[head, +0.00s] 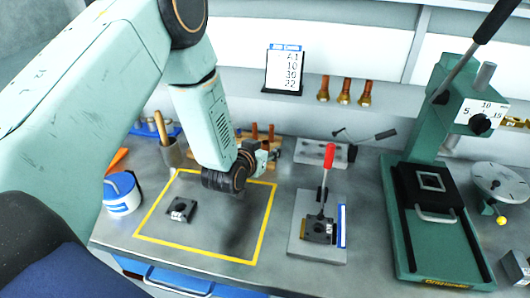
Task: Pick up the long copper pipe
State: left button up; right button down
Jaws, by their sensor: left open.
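My left arm comes in from the left and reaches down over the workbench. Its gripper (262,156) is small in the picture, open, and at the front of a rack (274,155) holding upright copper-coloured pipes (271,132). The gripper and wrist hide part of this rack. I cannot tell which pipe is the long one, or whether the fingers touch any. My right gripper is not in view.
A yellow-outlined square (197,251) on the bench holds a small dark block (181,210). To its right stand a red-handled clamp (328,160) and a green press (440,225).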

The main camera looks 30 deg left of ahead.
pick_arm(q)
jog(key=shift+d, duration=0.1)
jog(key=shift+c, duration=1.2)
jog(key=shift+w+f, duration=0.15)
jog(key=shift+w, duration=0.1)
jog(key=c, duration=0.3)
jog(key=shift+s, duration=0.2)
grip_shut()
jog(key=shift+w, duration=0.15)
